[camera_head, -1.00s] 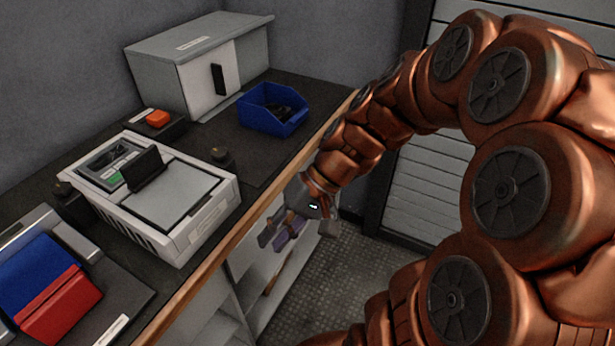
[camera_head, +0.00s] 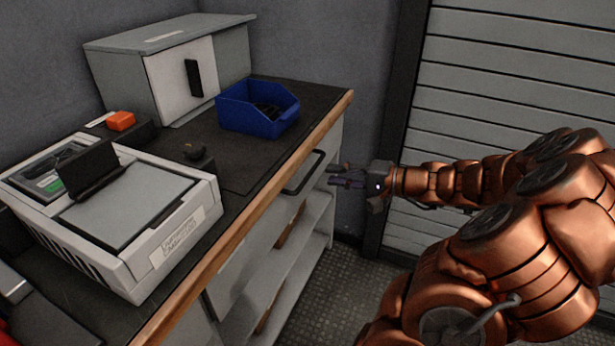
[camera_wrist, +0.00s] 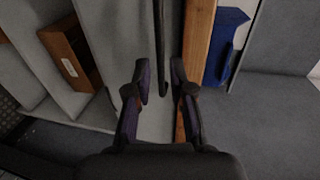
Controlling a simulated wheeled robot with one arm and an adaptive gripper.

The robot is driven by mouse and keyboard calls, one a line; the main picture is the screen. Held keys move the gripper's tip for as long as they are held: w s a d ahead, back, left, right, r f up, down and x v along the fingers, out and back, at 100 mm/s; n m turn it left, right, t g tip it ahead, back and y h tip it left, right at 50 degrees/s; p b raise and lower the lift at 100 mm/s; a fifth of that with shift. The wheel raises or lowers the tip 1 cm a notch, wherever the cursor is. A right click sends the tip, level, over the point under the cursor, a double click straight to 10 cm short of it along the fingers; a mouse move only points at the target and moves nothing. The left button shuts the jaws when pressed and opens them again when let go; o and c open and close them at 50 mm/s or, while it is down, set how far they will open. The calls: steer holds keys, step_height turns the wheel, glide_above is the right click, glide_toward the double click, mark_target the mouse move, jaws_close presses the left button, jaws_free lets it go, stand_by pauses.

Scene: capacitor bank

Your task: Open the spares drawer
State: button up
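The spares drawer appears to be the grey front (camera_head: 262,225) under the bench's wooden edge; I cannot read a label on it. Its black bar handle (camera_head: 304,174) runs along the front below the edge and shows in the wrist view as a dark upright bar (camera_wrist: 161,50). The drawer looks shut. My gripper (camera_head: 335,176) is open and empty, just right of the handle's far end. In the wrist view, its two fingertips (camera_wrist: 159,78) are apart, with the handle's line between them. The handle appears ahead of the fingers; I cannot tell any contact.
The wooden bench edge (camera_head: 240,220) runs close beside the handle. A blue bin (camera_head: 252,119), a grey cabinet (camera_head: 150,75) and a white instrument (camera_head: 120,240) stand on the bench. Open shelves (camera_head: 290,270) lie below. A slatted shutter (camera_head: 510,90) is at right; floor between is clear.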

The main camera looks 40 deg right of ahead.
mark_target(310, 171)
steer(key=shift+b+x, duration=0.5)
steer(key=shift+x, duration=3.1)
steer(key=shift+s, duration=0.1)
steer(key=shift+c, duration=0.4)
jaws_close()
